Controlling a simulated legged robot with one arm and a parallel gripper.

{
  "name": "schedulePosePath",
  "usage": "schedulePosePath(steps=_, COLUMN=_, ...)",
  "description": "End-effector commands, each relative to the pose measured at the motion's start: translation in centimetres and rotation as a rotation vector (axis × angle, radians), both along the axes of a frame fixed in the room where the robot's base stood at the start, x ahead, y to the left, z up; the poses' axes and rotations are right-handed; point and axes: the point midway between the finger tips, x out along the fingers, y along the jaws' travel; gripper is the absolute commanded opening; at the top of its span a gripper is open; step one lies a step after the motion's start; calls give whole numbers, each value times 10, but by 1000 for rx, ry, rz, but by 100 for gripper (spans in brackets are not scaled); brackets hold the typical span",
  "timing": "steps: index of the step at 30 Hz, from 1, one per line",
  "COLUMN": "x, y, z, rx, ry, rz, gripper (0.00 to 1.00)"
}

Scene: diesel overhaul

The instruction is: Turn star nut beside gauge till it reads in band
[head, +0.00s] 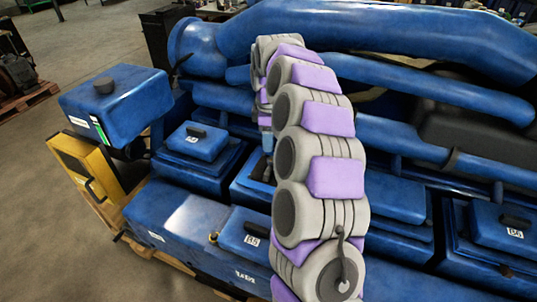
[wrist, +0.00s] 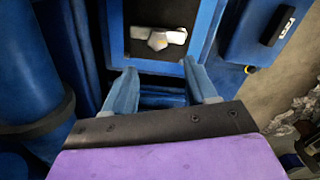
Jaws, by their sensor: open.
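In the wrist view my gripper (wrist: 159,66) is open, with its two blue-grey fingers apart and nothing between them. Just beyond the fingertips, a pale grey-white piece with a short stub (wrist: 160,38) lies on a dark surface inside a blue frame (wrist: 118,40). It may be the star nut, but its shape is not clear enough to tell. The fingers appear apart from it. I cannot make out a gauge, needle or band in either view. In the head view my arm covers the middle of the engine and mostly hides my gripper.
A blue engine with large pipes (head: 370,28) fills the head view. Blue covers with black handles (head: 198,140) stand along it. A yellow panel (head: 88,165) is at its left end. A blue cover (wrist: 262,30) sits right of the frame in the wrist view. Open floor (head: 40,220) lies left.

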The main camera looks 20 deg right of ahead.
Motion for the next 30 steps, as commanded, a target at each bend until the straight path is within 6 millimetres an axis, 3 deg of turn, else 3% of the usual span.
schedulePosePath(steps=6, x=-2, y=-2, z=-42, rx=2, ry=6, rz=-1, gripper=57)
schedulePosePath(steps=12, x=-1, y=-1, z=-66, rx=1, ry=4, rz=-1, gripper=57)
schedulePosePath(steps=25, x=-1, y=0, z=-75, rx=0, ry=-1, rz=-2, gripper=57)
schedulePosePath(steps=30, x=-1, y=-1, z=-75, rx=1, ry=0, rz=-2, gripper=42)
